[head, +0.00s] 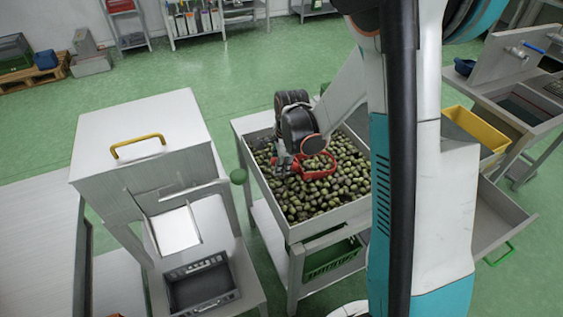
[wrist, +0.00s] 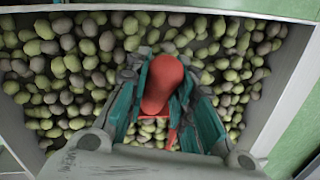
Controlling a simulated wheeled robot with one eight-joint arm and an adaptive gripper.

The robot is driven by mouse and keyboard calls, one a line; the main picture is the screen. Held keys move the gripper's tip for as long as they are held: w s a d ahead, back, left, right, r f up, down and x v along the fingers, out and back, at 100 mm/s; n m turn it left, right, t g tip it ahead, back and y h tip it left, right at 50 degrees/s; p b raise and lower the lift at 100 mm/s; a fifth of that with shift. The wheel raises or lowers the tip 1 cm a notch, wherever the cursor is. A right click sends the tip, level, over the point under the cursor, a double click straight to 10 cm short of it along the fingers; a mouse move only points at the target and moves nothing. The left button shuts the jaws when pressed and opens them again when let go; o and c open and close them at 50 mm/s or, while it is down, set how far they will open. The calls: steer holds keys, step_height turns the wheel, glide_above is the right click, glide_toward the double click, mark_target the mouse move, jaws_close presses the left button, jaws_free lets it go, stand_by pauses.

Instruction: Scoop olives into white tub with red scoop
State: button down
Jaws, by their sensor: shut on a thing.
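Many green and dark olives (head: 335,195) fill a grey metal bin (head: 330,220) on a stand; the olives (wrist: 65,70) also fill most of the wrist view. My gripper (head: 290,163) is over the bin, low near the olives. It is shut on the red scoop (head: 320,168). In the wrist view the red scoop (wrist: 162,85) sits between the fingers of my gripper (wrist: 160,100). Whether the scoop holds olives is hidden. I cannot make out a white tub in either view.
A grey cabinet with a yellow handle (head: 138,146) stands left of the bin, with a dark tray (head: 200,285) in front. A green crate (head: 333,258) is under the bin. A yellow container (head: 470,130) and a sink bench (head: 520,105) are right. Green floor is open behind.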

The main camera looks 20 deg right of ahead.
steer(key=shift+a+f+h+b, duration=0.1)
steer(key=shift+f+h+b, duration=0.2)
steer(key=shift+f+h, duration=0.3)
steer(key=shift+s+d, duration=0.15)
steer(key=shift+d, duration=3.65)
steer(key=shift+r+p, duration=1.05)
steer(key=shift+r, duration=1.05)
step_height(320, 180, up, 9)
steer(key=p, duration=0.6)
glide_above(303, 160)
steer(key=s+a, duration=0.3)
steer(key=a, duration=0.1)
steer(key=shift+s+f, duration=0.15)
steer(key=shift+f, duration=0.05)
steer(key=shift+r, duration=0.1)
